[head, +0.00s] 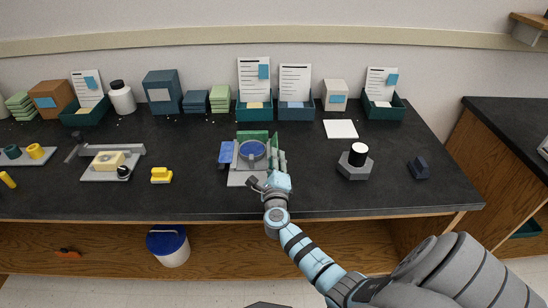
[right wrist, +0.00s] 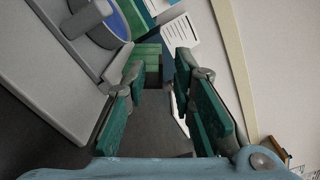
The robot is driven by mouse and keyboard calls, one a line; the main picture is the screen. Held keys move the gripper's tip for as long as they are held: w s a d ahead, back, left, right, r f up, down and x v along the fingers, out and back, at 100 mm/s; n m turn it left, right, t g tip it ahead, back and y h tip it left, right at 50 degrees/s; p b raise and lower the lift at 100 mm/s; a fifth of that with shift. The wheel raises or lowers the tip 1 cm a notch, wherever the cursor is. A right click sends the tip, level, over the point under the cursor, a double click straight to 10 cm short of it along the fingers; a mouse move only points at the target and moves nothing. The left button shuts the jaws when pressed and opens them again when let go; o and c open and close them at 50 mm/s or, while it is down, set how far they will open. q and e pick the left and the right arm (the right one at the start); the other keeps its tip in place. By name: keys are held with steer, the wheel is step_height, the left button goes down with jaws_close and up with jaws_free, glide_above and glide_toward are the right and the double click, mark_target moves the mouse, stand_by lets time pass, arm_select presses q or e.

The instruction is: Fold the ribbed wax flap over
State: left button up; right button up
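A small grey fixture (head: 240,180) stands on the dark bench near the front middle. A round blue piece (head: 252,149) sits on it, with a green upright panel (head: 253,134) behind. A flat blue piece (head: 226,153) lies at its left side; it may be the wax flap, but its ribs are too small to make out. My right gripper (head: 278,156) is at the fixture's right side. In the right wrist view its green-padded fingers (right wrist: 158,75) are apart with nothing between them; the round blue piece (right wrist: 108,22) shows to their left. My left gripper is not in view.
A grey plate with a yellow block (head: 109,162) and a small yellow piece (head: 161,175) lie to the left. Boxes and teal card trays (head: 296,111) line the back wall.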

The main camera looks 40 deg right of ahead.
steer(key=shift+b+x, duration=0.3)
steer(key=shift+x, duration=1.1)
jaws_close()
steer(key=n+p, duration=0.1)
steer(key=n, duration=0.1)
steer(key=w+a+n+p, duration=0.1)
steer(key=p, duration=0.1)
steer(key=shift+a+r+n, duration=0.2)
steer(key=shift+r+n, duration=0.2)
steer(key=shift+w+a+f+n+p, duration=0.2)
steer(key=shift+f+n+p, duration=0.1)
steer(key=shift+n, duration=0.4)
steer(key=shift+f+n, duration=0.1)
steer(key=shift+n, duration=0.2)
jaws_free()
